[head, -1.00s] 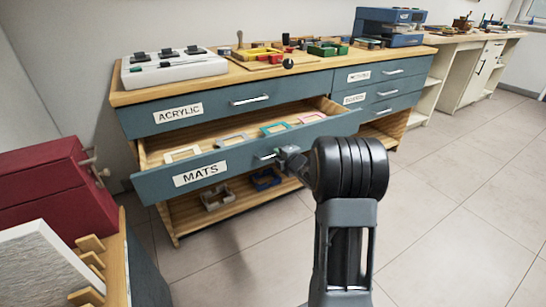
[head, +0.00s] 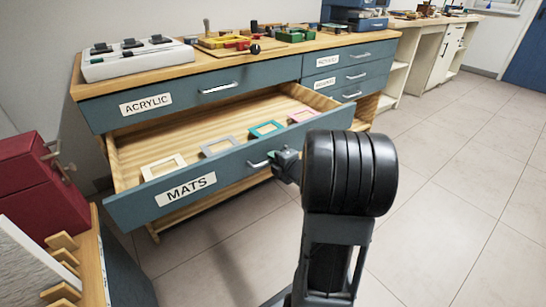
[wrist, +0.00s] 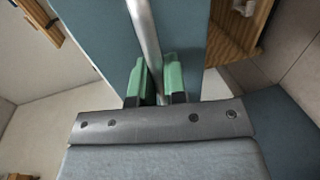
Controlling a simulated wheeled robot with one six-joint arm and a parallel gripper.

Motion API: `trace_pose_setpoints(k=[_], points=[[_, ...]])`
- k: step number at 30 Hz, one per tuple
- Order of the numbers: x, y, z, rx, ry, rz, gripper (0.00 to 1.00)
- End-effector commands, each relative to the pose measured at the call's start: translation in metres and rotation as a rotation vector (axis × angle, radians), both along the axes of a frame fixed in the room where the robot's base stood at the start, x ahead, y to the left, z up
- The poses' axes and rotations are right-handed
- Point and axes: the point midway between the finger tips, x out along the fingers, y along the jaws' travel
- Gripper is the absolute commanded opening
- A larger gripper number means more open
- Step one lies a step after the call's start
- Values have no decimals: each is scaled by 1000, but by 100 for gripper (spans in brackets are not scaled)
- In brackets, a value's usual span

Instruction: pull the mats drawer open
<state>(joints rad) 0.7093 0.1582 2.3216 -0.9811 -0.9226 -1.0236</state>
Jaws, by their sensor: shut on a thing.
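The mats drawer (head: 140,207) has a blue-grey front with a white MATS label. It stands well out from the cabinet, and its wooden inside shows. Several small frame mats lie in it, among them a white one (head: 163,167) and a teal one (head: 266,129). My gripper (head: 284,163) is at the drawer's handle (head: 258,164), right of the label. In the wrist view the green jaws (wrist: 155,80) are shut on the metal bar handle (wrist: 145,35).
The acrylic drawer (head: 215,95) above is shut, as are the smaller drawers (head: 350,75) at right. A red cabinet (head: 38,190) and a wooden rack (head: 62,265) stand close at left. Tiled floor (head: 460,190) is clear at right.

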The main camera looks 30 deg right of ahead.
Motion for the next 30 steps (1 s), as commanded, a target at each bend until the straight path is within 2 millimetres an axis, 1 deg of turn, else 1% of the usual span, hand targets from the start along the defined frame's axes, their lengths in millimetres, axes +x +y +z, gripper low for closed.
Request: trace_pose_setpoints(k=[7, 8, 15, 24, 26, 29, 30], points=[[0, -1, 0, 1, 1, -1, 0], [0, -1, 0, 1, 1, -1, 13], [0, 0, 0, 0, 0, 0, 36], [-3, 0, 1, 0, 0, -1, 36], [-7, -1, 3, 0, 0, -2, 36], [-21, -2, 7, -1, 0, -3, 36], [-28, -2, 9, 1, 0, -5, 36]])
